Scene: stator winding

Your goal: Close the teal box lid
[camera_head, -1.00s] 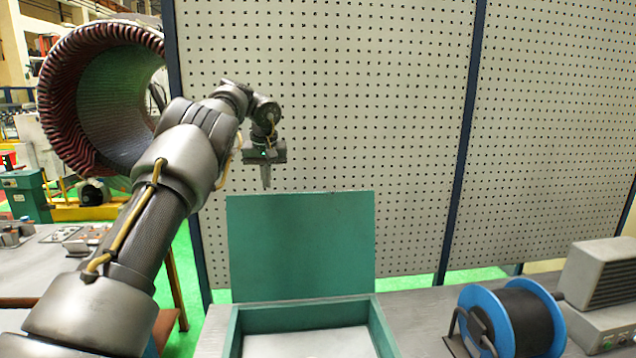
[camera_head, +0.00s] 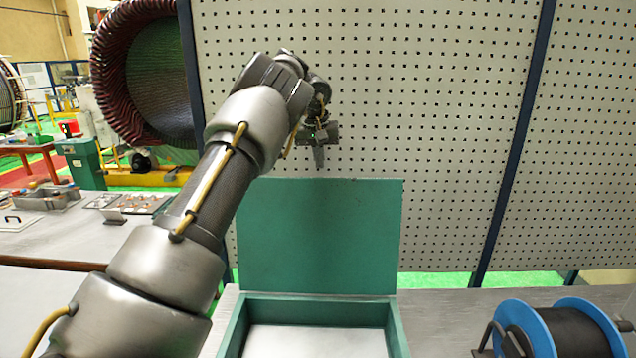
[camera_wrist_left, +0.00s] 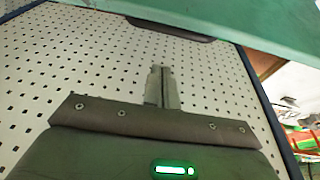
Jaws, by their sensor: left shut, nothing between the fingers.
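The teal box (camera_head: 236,325) stands on the grey bench with its lid (camera_head: 320,235) raised upright at the back edge. The inside of the box shows a pale bottom. My left gripper (camera_head: 319,160) is above the lid's top edge, near its middle, pointing down, shut and empty. How far behind the lid it stands is hard to judge. In the left wrist view the shut fingers (camera_wrist_left: 162,85) show against the pegboard, and a teal surface (camera_wrist_left: 240,25), likely the lid, crosses the top. My right gripper is not in view.
A white pegboard (camera_head: 450,130) with dark blue posts stands behind the bench. A blue cable spool (camera_head: 560,330) sits to the right of the box. A second table (camera_head: 40,235) with small parts is at the left. A large stator ring (camera_head: 110,75) stands behind.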

